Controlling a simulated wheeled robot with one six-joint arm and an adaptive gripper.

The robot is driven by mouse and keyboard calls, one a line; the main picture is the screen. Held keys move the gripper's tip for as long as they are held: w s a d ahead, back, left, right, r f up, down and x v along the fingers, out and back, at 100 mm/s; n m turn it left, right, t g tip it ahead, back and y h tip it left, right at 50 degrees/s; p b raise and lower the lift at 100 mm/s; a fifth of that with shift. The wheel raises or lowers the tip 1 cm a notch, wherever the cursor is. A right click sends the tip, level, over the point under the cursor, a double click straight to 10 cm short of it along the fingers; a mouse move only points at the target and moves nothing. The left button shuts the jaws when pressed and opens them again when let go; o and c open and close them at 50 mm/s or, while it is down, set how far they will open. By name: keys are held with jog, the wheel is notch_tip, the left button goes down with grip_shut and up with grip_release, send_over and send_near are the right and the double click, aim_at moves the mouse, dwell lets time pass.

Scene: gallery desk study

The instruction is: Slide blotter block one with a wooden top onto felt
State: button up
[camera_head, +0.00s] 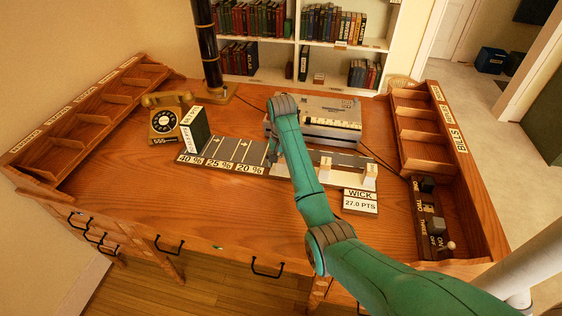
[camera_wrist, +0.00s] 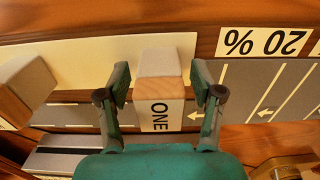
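Block one (camera_wrist: 160,92), labelled ONE, has a wooden top edge and a pale face in the wrist view. It stands between the two fingers of my gripper (camera_wrist: 160,85). The fingers are apart, one on each side of it, with what look like narrow gaps; contact is unclear. In the camera_head view my gripper (camera_head: 275,158) is over the middle of the desk, and my arm hides block one. A grey marked strip (camera_head: 226,150) with lanes and 40 %, 25 % and 20 % labels lies left of it. I cannot tell which surface is felt.
Another wood-and-pale block (camera_wrist: 28,90) stands left in the wrist view. A metal machine (camera_head: 330,113) is behind the strip. A WICK 27.0 PTS sign (camera_head: 360,201), switch panel (camera_head: 430,215), telephone (camera_head: 165,118) and green box (camera_head: 195,128) surround it. The front desktop is clear.

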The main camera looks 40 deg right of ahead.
grip_shut()
jog(key=shift+r, duration=0.2)
dwell(0.5)
jog(key=shift+w+d, duration=0.9)
jog(key=shift+d, duration=0.25)
jog(key=shift+w+d, duration=0.9)
jog(key=shift+d, duration=0.2)
jog(key=shift+w+d, duration=0.9)
jog(key=shift+d, duration=0.25)
jog(key=shift+w+d, duration=0.1)
jog(key=shift+d, duration=0.05)
jog(key=shift+f, duration=0.2)
